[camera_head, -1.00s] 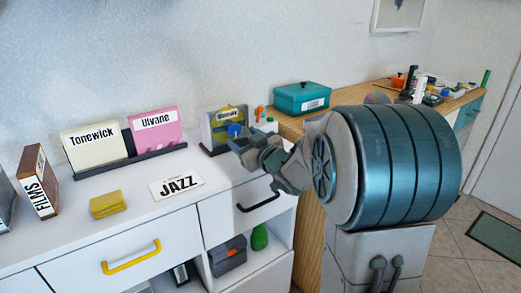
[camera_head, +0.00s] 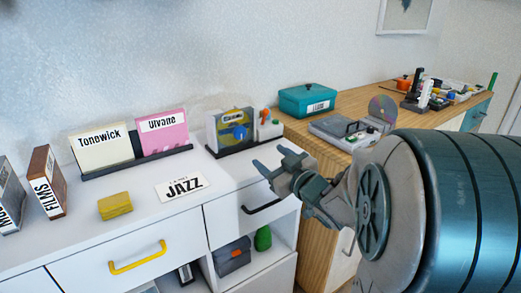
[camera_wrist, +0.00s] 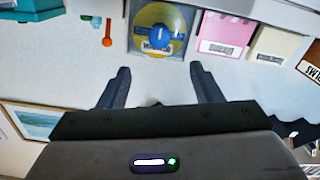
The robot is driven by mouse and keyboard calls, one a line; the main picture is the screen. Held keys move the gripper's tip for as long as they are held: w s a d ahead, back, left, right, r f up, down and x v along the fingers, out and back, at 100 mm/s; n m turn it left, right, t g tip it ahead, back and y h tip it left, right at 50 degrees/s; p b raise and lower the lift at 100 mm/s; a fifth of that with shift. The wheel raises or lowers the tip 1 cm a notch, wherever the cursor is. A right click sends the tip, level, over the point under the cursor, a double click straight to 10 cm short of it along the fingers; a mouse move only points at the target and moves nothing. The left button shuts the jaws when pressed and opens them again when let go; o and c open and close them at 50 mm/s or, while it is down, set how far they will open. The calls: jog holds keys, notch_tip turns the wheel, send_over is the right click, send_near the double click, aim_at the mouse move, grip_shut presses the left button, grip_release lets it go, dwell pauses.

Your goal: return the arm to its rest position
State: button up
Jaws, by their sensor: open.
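My gripper (camera_head: 274,163) is open and empty, held out in front of the white cabinet at the right end of its top. In the wrist view its two dark fingers (camera_wrist: 162,80) are spread apart with nothing between them. Beyond the fingertips stands a yellow disc case (camera_wrist: 159,30) with a blue centre. The same case (camera_head: 234,130) stands in a dark holder at the right of the white top in the head view, apart from my gripper. My arm fills the right side of the head view.
Pink (camera_head: 161,132) and cream (camera_head: 100,148) cases stand in a rack to the left. A JAZZ card (camera_head: 180,187) and a yellow block (camera_head: 115,206) lie in front. A teal box (camera_head: 307,100) and a disc player (camera_head: 345,130) are on the wooden counter (camera_head: 368,99).

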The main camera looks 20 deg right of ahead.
jog(key=s+d+r+m+g+h+p, duration=0.3)
jog(key=s+r+m+g+h+p, duration=0.25)
jog(key=p, duration=0.55)
jog(key=s+a+r+g+p, duration=0.2)
jog(key=s+g+p, duration=0.1)
jog(key=s, duration=0.2)
jog(key=s+a+r+g+p, duration=0.1)
jog(key=s+a+g+p, duration=0.2)
jog(key=s, duration=0.3)
jog(key=s+a+r+m+g+p, duration=0.1)
jog(key=s+a+r+g+p, duration=0.1)
jog(key=s+g+p, duration=0.1)
jog(key=shift+s+a+r+p, duration=0.4)
jog(key=shift+s+p, duration=0.45)
jog(key=shift+s, duration=0.35)
